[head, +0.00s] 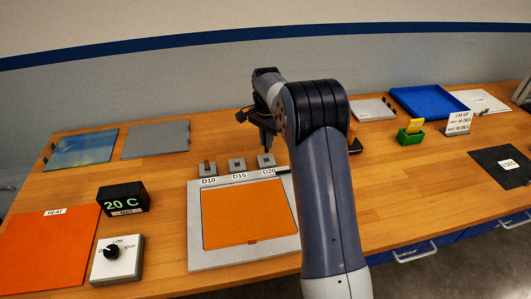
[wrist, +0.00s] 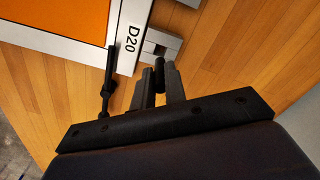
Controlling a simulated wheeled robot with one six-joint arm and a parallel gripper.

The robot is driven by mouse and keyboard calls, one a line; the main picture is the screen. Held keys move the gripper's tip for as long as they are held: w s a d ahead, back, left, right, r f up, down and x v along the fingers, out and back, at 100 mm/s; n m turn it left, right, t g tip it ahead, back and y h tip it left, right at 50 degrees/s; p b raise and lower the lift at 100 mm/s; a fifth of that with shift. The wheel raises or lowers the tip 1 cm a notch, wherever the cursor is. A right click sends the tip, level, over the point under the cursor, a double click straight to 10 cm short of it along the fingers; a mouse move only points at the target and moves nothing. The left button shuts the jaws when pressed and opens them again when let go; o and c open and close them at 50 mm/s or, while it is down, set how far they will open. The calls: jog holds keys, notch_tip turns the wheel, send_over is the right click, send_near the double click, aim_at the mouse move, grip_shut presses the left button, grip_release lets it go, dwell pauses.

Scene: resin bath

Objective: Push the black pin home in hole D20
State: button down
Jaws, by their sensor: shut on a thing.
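My gripper (head: 267,140) points down just above the small grey block behind the D20 label (head: 268,171). In the wrist view its two grey fingers (wrist: 159,77) are shut on the black pin (wrist: 159,66), a short dark cylinder. The pin's far end is close to the D20 block (wrist: 153,47), by its dark hole or slot. I cannot tell whether the tip is in the hole or just short of it. The D20 block also shows in the head view (head: 264,160), partly under the gripper.
The D15 block (head: 236,164) and the D10 block (head: 208,169), with a small pin upright, stand to the left. A grey frame (head: 196,222) holds an orange sheet. A thin dark rod (wrist: 108,72) lies by the frame's corner. Bare wood lies right of the D20 block.

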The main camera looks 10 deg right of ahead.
aim_at(266, 152)
jog(key=shift+f+p, duration=0.45)
jog(key=shift+f, duration=2.45)
jog(key=shift+f, duration=0.2)
jog(key=c, duration=1.5)
grip_release()
jog(key=shift+o, duration=0.2)
jog(key=shift+r, duration=0.1)
notch_tip(266, 152, up, 12)
jog(key=shift+r+b, duration=0.15)
jog(key=shift+b, duration=0.5)
